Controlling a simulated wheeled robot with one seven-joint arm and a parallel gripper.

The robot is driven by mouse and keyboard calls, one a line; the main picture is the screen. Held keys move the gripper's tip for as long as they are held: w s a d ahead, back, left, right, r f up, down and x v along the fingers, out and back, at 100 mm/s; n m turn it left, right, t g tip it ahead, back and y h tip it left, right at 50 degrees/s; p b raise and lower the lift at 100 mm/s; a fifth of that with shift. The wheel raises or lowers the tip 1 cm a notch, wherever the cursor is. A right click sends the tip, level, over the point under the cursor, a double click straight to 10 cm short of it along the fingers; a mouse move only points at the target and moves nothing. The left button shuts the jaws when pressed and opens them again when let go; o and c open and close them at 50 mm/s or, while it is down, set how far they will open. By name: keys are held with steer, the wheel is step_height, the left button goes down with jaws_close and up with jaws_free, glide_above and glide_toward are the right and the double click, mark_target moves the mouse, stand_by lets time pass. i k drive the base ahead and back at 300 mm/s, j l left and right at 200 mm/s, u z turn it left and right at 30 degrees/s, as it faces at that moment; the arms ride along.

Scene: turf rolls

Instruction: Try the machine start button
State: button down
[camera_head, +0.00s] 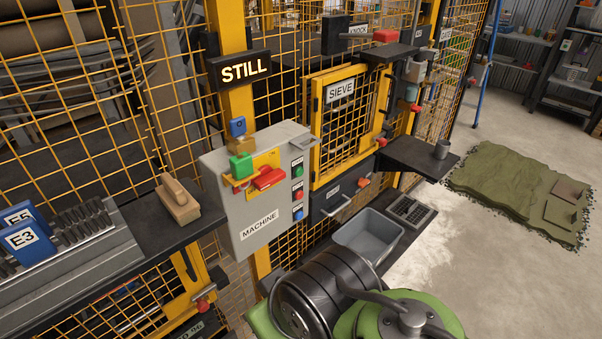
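The grey control box marked MACHINE (225,220) hangs on the yellow mesh fence, left of the middle. Its right side carries a column of small labelled buttons: a green button (298,171) at the top, a red button (298,194) below it and a blue button (298,213) at the bottom. The labels are too small to read. On the box front a red handle (268,178) lies across a yellow plate, with a green block (241,165) beside it. A lit sign above reads STILL (243,70). My gripper does not show; only black and green parts of my arm fill the bottom middle.
Green turf (505,180) lies on open floor.

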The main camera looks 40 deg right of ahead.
mark_target(300, 171)
steer(key=l+u, duration=0.35)
steer(key=l, duration=0.15)
steer(key=k+l+u, duration=0.1)
steer(key=l+u, duration=0.2)
steer(key=l, duration=0.2)
